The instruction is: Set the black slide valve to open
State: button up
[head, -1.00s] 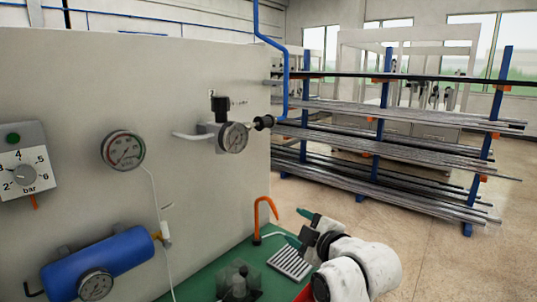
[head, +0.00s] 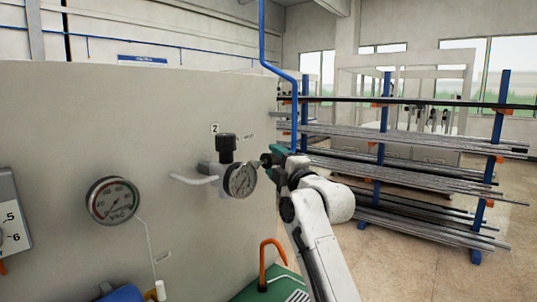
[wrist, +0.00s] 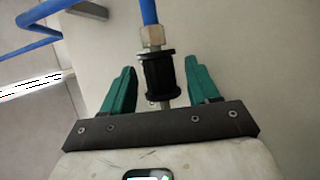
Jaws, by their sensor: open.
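The black slide valve (wrist: 158,76) is a ribbed black sleeve with wider ends, joined to a brass-coloured fitting and a blue hose in the wrist view. In the head view it is mostly hidden by my gripper (head: 278,158), right of the small gauge. In the wrist view my gripper (wrist: 160,66) is open, with one teal finger on each side of the sleeve. A gap shows between the sleeve and each finger. I cannot tell the valve's setting.
A regulator with a black knob (head: 227,148) and a small gauge (head: 240,180) sits close left of my gripper. A vacuum gauge (head: 113,201) is farther left on the panel. An orange hook (head: 268,258) stands below. A rack of rods (head: 420,165) is behind.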

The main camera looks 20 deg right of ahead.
aim_at(268, 158)
jog(key=shift+p+x, duration=0.35)
jog(key=shift+x, duration=1.55)
jog(key=shift+c, duration=0.2)
grip_shut()
jog(key=shift+s+a+f, duration=0.1)
